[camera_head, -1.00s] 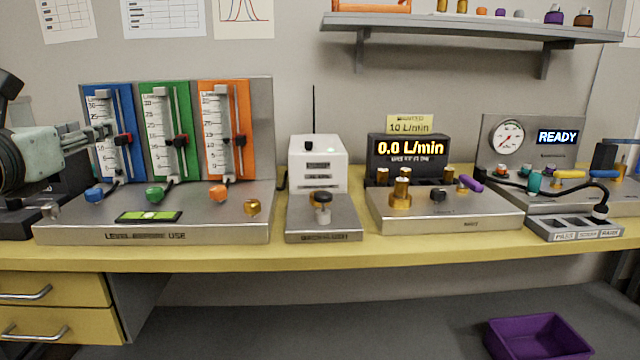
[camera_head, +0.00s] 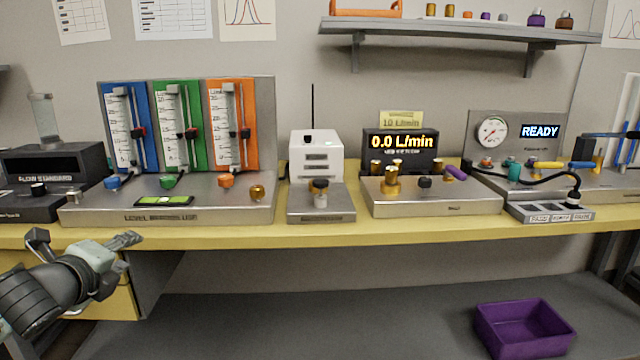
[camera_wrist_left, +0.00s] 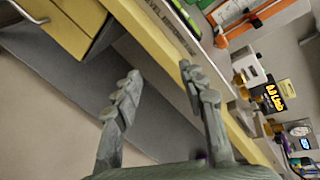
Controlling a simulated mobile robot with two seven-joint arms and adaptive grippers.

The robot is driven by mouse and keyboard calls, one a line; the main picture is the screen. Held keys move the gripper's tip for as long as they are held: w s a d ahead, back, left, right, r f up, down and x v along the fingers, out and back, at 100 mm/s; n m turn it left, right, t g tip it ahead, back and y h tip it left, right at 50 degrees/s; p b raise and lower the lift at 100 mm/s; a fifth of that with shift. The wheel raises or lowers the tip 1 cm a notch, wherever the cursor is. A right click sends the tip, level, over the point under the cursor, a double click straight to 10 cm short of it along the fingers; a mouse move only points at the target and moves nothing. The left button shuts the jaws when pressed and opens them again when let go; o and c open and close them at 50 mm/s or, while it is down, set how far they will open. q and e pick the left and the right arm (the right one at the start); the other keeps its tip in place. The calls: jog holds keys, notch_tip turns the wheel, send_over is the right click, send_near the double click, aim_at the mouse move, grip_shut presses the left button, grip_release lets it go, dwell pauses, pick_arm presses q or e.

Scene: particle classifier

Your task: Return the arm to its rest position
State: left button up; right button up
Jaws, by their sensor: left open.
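My left gripper (camera_head: 122,262) is at the lower left of the head view, in front of the yellow bench edge and level with the drawers below it. It is empty. In the left wrist view its two grey fingers (camera_wrist_left: 165,90) stand apart with nothing between them. The dark lower shelf and the yellow bench edge show behind the fingers. My right gripper is not in any view.
The yellow bench (camera_head: 300,237) carries a flowmeter panel (camera_head: 180,125), a white box (camera_head: 316,155), a 0.0 L/min display (camera_head: 400,150) and a READY gauge unit (camera_head: 515,140). A purple bin (camera_head: 525,330) sits below right. Space in front of the bench is clear.

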pick_arm(q)
jog(key=s+d+f+n+g, duration=0.1)
jog(key=s+f+n+g, duration=0.35)
jog(key=f, duration=0.85)
jog(key=s+d+f+n+g, duration=0.1)
jog(key=s+f+n, duration=0.5)
jog(key=f, duration=0.7)
jog(key=s+d+f+n+g, duration=0.2)
jog(key=s+f+n, duration=0.3)
jog(key=s+f, duration=0.4)
jog(key=s+d+f+n+g, duration=0.3)
jog(key=s+d+f+n, duration=0.1)
jog(key=s+f, duration=0.5)
jog(key=shift+s+d+n, duration=0.15)
jog(key=shift+s+n, duration=0.25)
jog(key=shift+n, duration=0.45)
jog(key=shift+r, duration=0.1)
